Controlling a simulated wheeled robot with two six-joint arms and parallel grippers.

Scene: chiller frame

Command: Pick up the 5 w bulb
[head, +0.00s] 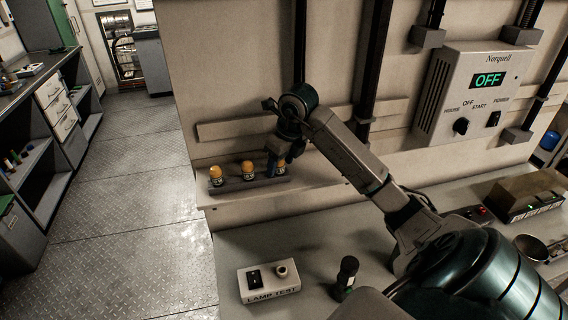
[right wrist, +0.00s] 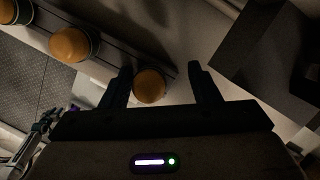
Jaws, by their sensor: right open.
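Three bulbs with orange domes and dark labelled bases stand in a row on a narrow dark rack (head: 232,186) on the wall ledge: a left bulb (head: 215,174), a middle bulb (head: 248,168) and a right bulb (head: 282,166). The labels are too small to read, so I cannot tell which is 5 W. My right gripper (head: 275,163) is at the right bulb and partly hides it. In the right wrist view, my right gripper (right wrist: 161,72) is open, with the right bulb's dome (right wrist: 149,87) between its fingers, nearer the left finger. My left gripper is not in view.
A white lamp test box (head: 268,282) and a dark upright cylinder (head: 347,272) stand on the bench below. A control box reading OFF (head: 470,95) hangs on the wall at right. Dark vertical posts stand close behind my right arm. Open floor lies left of the ledge.

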